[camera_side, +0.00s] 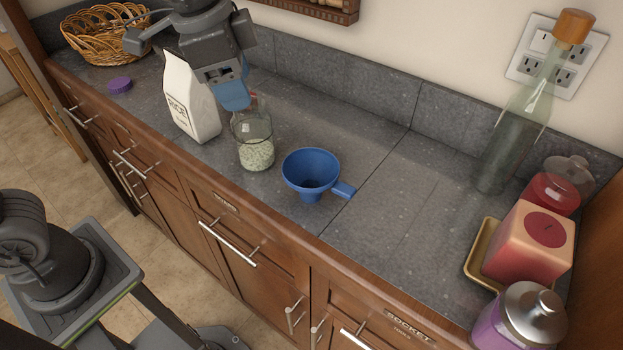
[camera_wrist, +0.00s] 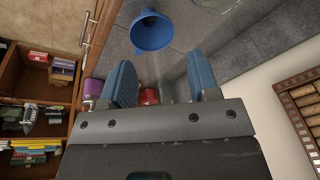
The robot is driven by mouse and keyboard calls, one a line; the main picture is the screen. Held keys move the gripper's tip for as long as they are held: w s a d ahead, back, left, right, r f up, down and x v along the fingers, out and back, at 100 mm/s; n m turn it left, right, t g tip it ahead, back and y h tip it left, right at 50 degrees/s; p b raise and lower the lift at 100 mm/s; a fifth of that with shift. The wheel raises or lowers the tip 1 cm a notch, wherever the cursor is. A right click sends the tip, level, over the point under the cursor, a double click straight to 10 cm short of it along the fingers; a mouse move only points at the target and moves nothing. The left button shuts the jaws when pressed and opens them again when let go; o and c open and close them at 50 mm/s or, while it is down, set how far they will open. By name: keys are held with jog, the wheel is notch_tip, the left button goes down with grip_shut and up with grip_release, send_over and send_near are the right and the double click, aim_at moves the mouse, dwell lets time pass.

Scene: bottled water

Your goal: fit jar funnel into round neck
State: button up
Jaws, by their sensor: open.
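The blue jar funnel (camera_side: 311,171) stands on the grey counter with its wide mouth up and its handle pointing right. It also shows at the top of the wrist view (camera_wrist: 152,32). A clear glass jar (camera_side: 253,143) with pale grains in its lower part stands to the left of the funnel. Its round neck is partly hidden behind my gripper in the side view. My gripper (camera_side: 232,97) is above and in front of the jar's neck, with blue fingers. In the wrist view the fingers (camera_wrist: 164,85) are apart with nothing held between them.
A white rice bag (camera_side: 190,100) stands close left of the jar. A purple lid (camera_side: 120,85) and a wicker basket (camera_side: 100,38) are further left. A tall corked bottle (camera_side: 515,130), candles and a purple jar (camera_side: 518,318) stand right.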

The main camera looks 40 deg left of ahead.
jog(key=w+d+f+m+g, duration=0.1)
jog(key=w+d+f+m, duration=0.1)
jog(key=w+d+m, duration=0.35)
jog(key=m+g, duration=0.2)
jog(key=m, duration=0.1)
send_over(344, 188)
notch_tip(344, 188, down, 4)
jog(key=shift+y, duration=0.4)
jog(key=f, duration=0.8)
jog(key=shift+s+d+f, duration=0.15)
jog(key=shift+d+f, duration=0.05)
jog(key=shift+d, duration=0.1)
jog(key=shift+w+a+f, duration=0.1)
jog(key=shift+a+f, duration=0.05)
jog(key=shift+f, duration=1.15)
jog(key=shift+w+a+f, duration=0.1)
jog(key=shift+a+f, duration=0.05)
jog(key=shift+f, duration=1.15)
jog(key=shift+c, duration=0.3)
grip_shut()
